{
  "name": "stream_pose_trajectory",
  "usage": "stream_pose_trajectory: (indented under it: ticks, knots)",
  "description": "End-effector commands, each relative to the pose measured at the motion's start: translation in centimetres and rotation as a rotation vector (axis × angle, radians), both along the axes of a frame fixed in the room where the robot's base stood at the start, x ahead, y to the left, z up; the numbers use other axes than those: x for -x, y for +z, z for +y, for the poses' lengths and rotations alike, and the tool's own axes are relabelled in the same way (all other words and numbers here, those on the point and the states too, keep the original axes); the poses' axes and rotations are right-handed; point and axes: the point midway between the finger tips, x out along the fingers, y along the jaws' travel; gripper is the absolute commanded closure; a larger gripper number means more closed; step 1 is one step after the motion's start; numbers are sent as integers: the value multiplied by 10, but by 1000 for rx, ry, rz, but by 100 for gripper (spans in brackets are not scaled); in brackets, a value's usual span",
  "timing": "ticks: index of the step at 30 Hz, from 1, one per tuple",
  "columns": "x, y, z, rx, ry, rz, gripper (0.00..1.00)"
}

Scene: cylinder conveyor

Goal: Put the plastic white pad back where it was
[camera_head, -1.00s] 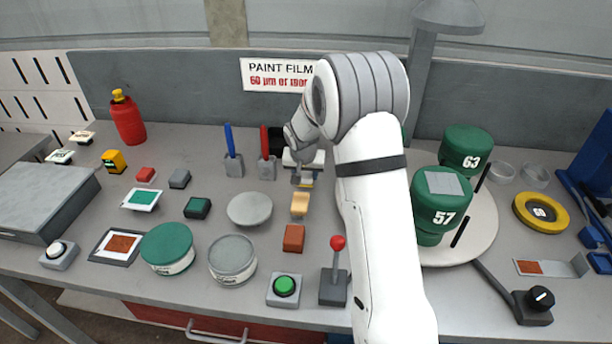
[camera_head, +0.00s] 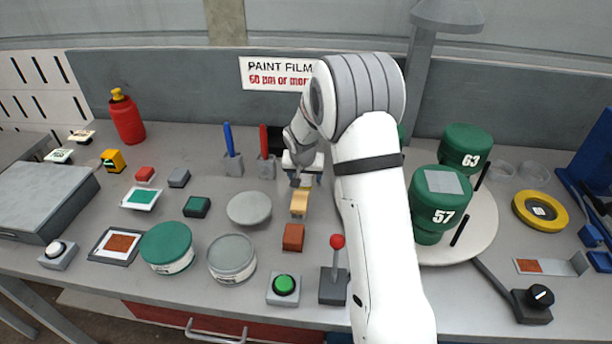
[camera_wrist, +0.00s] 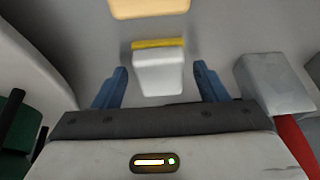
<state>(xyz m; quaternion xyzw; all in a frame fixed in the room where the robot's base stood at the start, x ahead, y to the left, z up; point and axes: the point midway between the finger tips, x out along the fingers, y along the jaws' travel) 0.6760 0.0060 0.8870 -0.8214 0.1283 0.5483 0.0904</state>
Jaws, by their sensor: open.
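A white block with a yellow strip along one edge, apparently the plastic white pad (camera_wrist: 158,75), lies on the grey table between my fingers in the wrist view. In the head view my gripper hides it. My gripper (camera_wrist: 160,88) is open, with one blue finger on each side of the white block and a gap on both sides. It also shows in the head view (camera_head: 300,180), pointing down behind the tan block (camera_head: 299,203).
A grey holder with a red pen (camera_head: 266,168) stands close to my gripper, and the holder also shows in the wrist view (camera_wrist: 275,88). A grey disc (camera_head: 249,208) is in front left. Green cans (camera_head: 440,200) stand on a round plate at right.

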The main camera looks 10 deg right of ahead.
Motion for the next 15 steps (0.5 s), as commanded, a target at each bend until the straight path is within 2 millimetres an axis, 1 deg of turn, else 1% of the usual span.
stream_pose_trajectory:
  ticks: [2,5,12,15]
  knots:
    - [1,8,1,-1,0,-1,34]
    - [7,24,3,-1,1,-3,34]
    - [26,74,9,0,2,-3,34]
    - [34,91,11,-1,2,-2,34]
